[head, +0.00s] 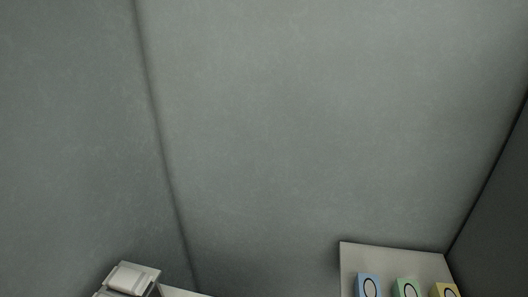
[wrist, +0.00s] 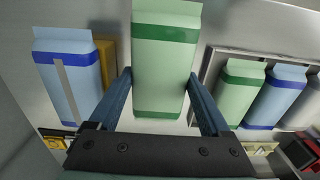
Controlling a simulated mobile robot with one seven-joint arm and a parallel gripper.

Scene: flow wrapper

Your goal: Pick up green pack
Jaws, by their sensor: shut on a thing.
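A light green pack (wrist: 163,65) with dark green bands stands in the middle of the wrist view. My gripper (wrist: 161,76) has its two blue fingers on either side of this pack and is shut on it. The pack's top end reaches past the fingertips. A second green pack (wrist: 238,92) stands to the right in a pale tray (wrist: 211,62). Neither the gripper nor the held pack shows in the head view.
A blue pack (wrist: 70,80) with a grey stripe stands left of the held pack, with a yellow thing (wrist: 109,62) partly behind it. Another blue pack (wrist: 276,98) is in the tray. The head view shows mostly grey wall, with a pale panel (head: 390,262) at lower right.

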